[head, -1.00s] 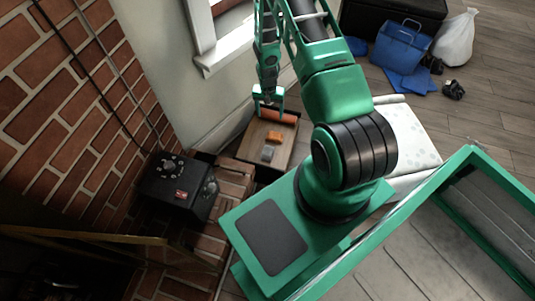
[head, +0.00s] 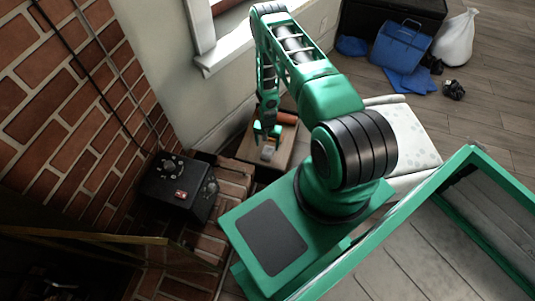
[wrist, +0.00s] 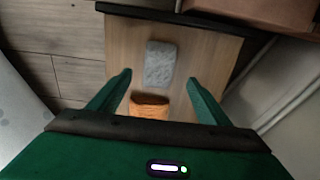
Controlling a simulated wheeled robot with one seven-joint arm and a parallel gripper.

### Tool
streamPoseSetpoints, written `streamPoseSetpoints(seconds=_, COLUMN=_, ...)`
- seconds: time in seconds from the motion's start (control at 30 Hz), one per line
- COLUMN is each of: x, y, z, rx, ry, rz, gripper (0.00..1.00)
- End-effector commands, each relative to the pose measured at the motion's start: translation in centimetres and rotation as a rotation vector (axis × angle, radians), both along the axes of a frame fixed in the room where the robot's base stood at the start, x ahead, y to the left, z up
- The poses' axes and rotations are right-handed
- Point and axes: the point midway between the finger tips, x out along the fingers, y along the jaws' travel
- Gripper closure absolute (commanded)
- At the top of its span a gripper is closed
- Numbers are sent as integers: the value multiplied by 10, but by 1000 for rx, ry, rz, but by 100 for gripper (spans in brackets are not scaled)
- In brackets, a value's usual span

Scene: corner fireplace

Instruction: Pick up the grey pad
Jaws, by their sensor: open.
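The grey pad (wrist: 160,64) lies flat on a small wooden table (wrist: 216,60) in the wrist view. In the head view the pad (head: 267,152) shows just below my gripper. My gripper (wrist: 160,80) is open and empty above the table, its two fingers on either side of the pad's near end in the picture. In the head view my gripper (head: 266,135) hangs over the table. An orange block (wrist: 150,106) lies close to the pad, between the fingers in the wrist view.
A brown-orange roll (head: 287,117) lies at the table's far edge. A black box (head: 177,187) stands on the brick hearth to the left. A white patterned cushioned seat (head: 410,135) is to the right. The wall and window (head: 230,40) are behind the table.

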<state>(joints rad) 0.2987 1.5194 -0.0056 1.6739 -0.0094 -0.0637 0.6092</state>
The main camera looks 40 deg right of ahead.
Motion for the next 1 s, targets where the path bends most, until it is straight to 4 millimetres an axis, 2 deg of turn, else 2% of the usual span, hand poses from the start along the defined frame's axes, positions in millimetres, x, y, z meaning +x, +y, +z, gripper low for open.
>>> streamPoseSetpoints(seconds=0.17, x=-2, y=0, z=-12, rx=0, ry=1, rz=0, gripper=29)
streamPoseSetpoints(seconds=0.4, x=-5, y=0, z=-44, rx=-1, ry=1, rz=1, gripper=29)
streamPoseSetpoints(seconds=0.5, x=-5, y=0, z=-51, rx=-1, ry=1, rz=0, gripper=29)
streamPoseSetpoints(seconds=0.8, x=-4, y=0, z=-54, rx=0, ry=0, rz=0, gripper=29)
streamPoseSetpoints(seconds=1.0, x=-4, y=0, z=-54, rx=0, ry=0, rz=0, gripper=73)
